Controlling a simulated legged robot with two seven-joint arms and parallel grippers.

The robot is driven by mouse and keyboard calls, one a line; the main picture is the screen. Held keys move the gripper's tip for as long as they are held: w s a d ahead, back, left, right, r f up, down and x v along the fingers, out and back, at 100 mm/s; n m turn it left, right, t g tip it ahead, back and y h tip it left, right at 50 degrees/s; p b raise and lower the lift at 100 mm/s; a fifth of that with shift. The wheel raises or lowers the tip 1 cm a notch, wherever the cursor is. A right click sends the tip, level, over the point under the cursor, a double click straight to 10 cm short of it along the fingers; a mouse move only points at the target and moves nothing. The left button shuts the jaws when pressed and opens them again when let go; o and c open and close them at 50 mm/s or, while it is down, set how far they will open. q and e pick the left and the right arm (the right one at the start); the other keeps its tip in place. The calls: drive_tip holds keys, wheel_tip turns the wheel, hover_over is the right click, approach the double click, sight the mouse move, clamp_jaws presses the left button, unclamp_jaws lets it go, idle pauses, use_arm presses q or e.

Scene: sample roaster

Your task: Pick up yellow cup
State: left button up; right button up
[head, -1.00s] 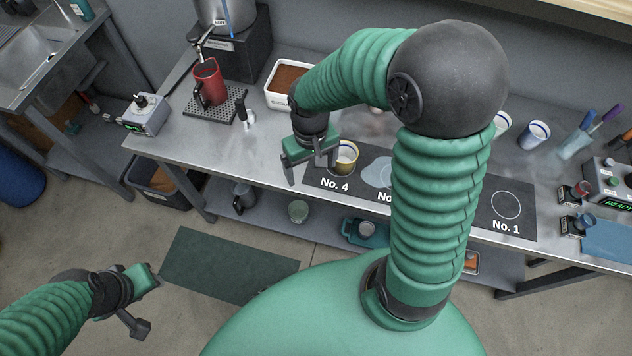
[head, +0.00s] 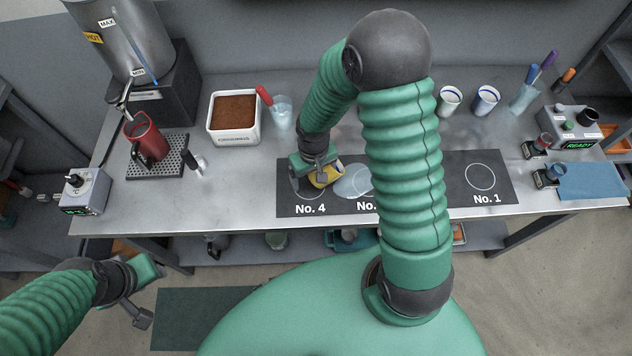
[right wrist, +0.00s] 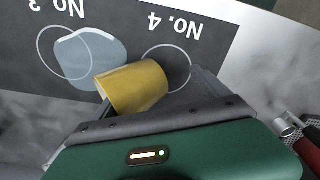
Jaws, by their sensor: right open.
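The yellow cup (head: 326,176) is on the dark mat (head: 400,206) near the No. 4 circle, partly hidden by my right gripper. In the right wrist view the cup (right wrist: 136,88) shows its yellow side and looks tilted; its opening is hidden. It lies between the circles marked No. 4 and No. 3, over the edge of a pale patch. My right gripper (head: 314,178) is open, low over the mat, with its fingers on either side of the cup. I cannot tell whether they touch it. My left gripper (head: 148,290) is open and empty, away from the bench.
A pale wet-looking patch (head: 354,181) is right of the cup. A red pitcher (head: 146,138) is at left. Two white cups (head: 449,100) stand behind the mat's right part.

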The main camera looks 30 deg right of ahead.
drive_tip(key=shift+s+a+f+g, duration=0.5)
drive_tip(key=shift+s+a+f, duration=0.1)
drive_tip(key=shift+a+f, duration=0.2)
drive_tip(key=shift+c, duration=0.9)
drive_tip(key=shift+a, duration=0.1)
drive_tip(key=shift+c, duration=1.3)
drive_tip(key=shift+s, duration=0.1)
drive_tip(key=shift+c, duration=1.1)
drive_tip(key=shift+s+d, duration=0.2)
drive_tip(key=shift+d, duration=0.4)
drive_tip(key=c, duration=0.5)
drive_tip(key=shift+d+f, duration=0.15)
drive_tip(key=c, duration=0.4)
drive_tip(key=shift+c, duration=1.1)
drive_tip(key=shift+o, duration=0.6)
drive_tip(key=shift+w+a, duration=0.1)
drive_tip(key=shift+a, duration=0.4)
drive_tip(key=shift+c, duration=0.6)
drive_tip(key=shift+w, duration=0.2)
clamp_jaws()
drive_tip(key=shift+w+a, duration=0.2)
drive_tip(key=shift+w, duration=0.15)
drive_tip(key=shift+d, duration=0.2)
use_arm(q)
drive_tip(key=shift+w+a+f, duration=0.25)
drive_tip(key=shift+w+f, duration=0.25)
drive_tip(key=shift+w, duration=0.3)
use_arm(e)
drive_tip(key=shift+s+d, duration=0.1)
drive_tip(key=shift+d, duration=0.3)
